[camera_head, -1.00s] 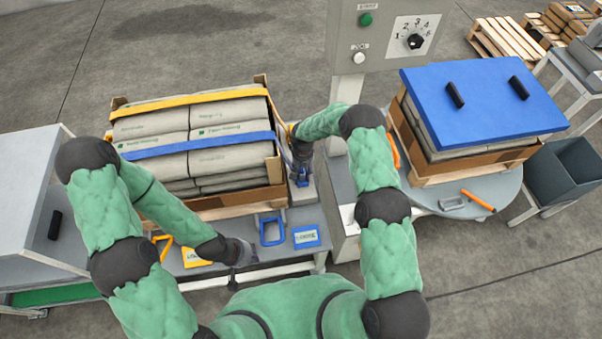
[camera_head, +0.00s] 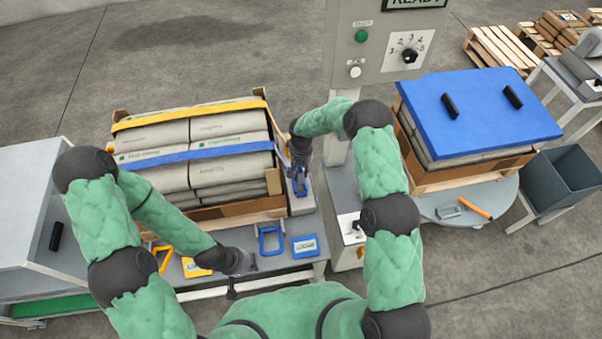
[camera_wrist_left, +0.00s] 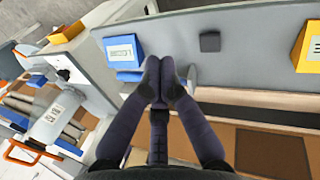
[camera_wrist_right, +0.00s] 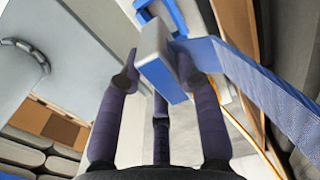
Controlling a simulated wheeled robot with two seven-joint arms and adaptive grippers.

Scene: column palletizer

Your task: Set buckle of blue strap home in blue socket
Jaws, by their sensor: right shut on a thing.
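The blue strap (camera_head: 200,153) runs across the stacked sacks to the pallet's right side. Its buckle, a grey and blue block (camera_wrist_right: 163,65), is between the fingers of my right gripper (camera_wrist_right: 157,78), which is shut on it. The strap (camera_wrist_right: 265,95) trails off to the right in the right wrist view. The blue socket (camera_head: 300,186) stands on a grey block beside the pallet, just below my right gripper (camera_head: 300,165). Blue parts, seemingly the socket (camera_wrist_right: 165,12), show beyond the buckle; I cannot tell whether they touch. My left gripper (camera_wrist_left: 158,78) is shut and empty near the table's front edge.
A yellow strap (camera_head: 190,113) crosses the sacks behind the blue one. A blue handle frame (camera_head: 270,240) and a blue sign (camera_head: 305,246) are on the front table. The control post (camera_head: 340,150) stands close right of my right gripper.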

